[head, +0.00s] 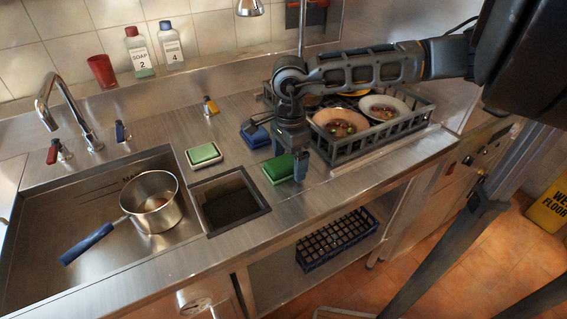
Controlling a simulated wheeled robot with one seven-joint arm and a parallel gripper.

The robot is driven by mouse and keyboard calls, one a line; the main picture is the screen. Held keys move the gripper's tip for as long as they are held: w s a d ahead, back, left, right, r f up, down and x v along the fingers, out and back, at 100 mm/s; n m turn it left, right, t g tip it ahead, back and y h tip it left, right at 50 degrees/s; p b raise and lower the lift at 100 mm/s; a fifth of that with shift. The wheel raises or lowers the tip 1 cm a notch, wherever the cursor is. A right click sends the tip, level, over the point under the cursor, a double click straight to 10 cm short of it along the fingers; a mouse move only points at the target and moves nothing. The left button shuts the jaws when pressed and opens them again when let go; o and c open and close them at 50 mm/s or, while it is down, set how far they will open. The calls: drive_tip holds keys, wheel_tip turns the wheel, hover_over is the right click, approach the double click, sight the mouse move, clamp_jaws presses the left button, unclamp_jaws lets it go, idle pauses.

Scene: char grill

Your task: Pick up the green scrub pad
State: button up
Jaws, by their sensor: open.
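A green scrub pad (277,169) lies on the steel counter, right of the square drain opening. My gripper (294,158) points down at the pad's right side, open. One finger shows at the pad's right edge; the other is hard to make out. Part of the pad is hidden behind the gripper, and I cannot tell whether they touch. Another green pad with a pale body (204,154) lies left of it, behind the drain opening.
A dish rack (345,153) with dirty bowls (341,123) stands close right of my gripper. A blue sponge (255,135) lies behind. The sink (48,231) at left holds a pot (153,203). Soap bottles (138,52) and a red cup (101,71) stand on the back ledge.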

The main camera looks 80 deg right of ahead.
drive_tip(key=shift+f, duration=0.25)
drive_tip(key=shift+c, duration=0.3)
drive_tip(key=c, duration=1.1)
drive_tip(key=shift+w+r, duration=0.1)
drive_tip(key=shift+r, duration=0.05)
